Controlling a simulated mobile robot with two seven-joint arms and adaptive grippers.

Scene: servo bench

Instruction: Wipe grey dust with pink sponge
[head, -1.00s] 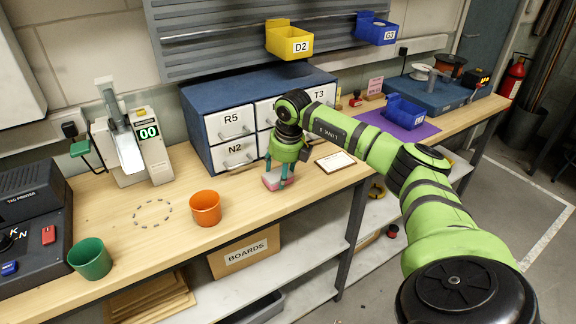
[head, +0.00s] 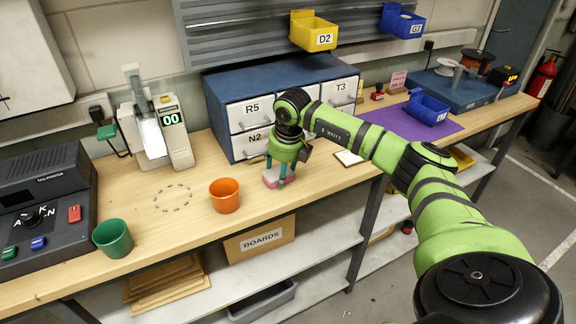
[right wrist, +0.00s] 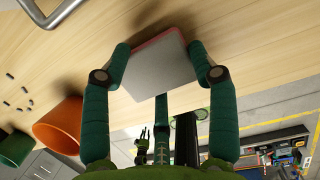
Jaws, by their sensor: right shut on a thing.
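The pink sponge (head: 272,179) has a grey face and a pink edge. My right gripper (head: 279,177) is shut on it, close above the bench in front of the drawer cabinet. In the right wrist view the sponge (right wrist: 158,72) sits between the fingertips, its grey face toward the camera. A dashed ring of short grey marks (head: 157,203) lies on the bench to the left. I cannot make out a separate patch of dust inside it. My left gripper is not in view.
An orange cup (head: 225,196) stands between the sponge and the ring. A green cup (head: 113,239) and tag printer (head: 45,205) are at the left. The drawer cabinet (head: 275,83) and a device reading 00 (head: 155,130) stand behind. The bench inside the ring is clear.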

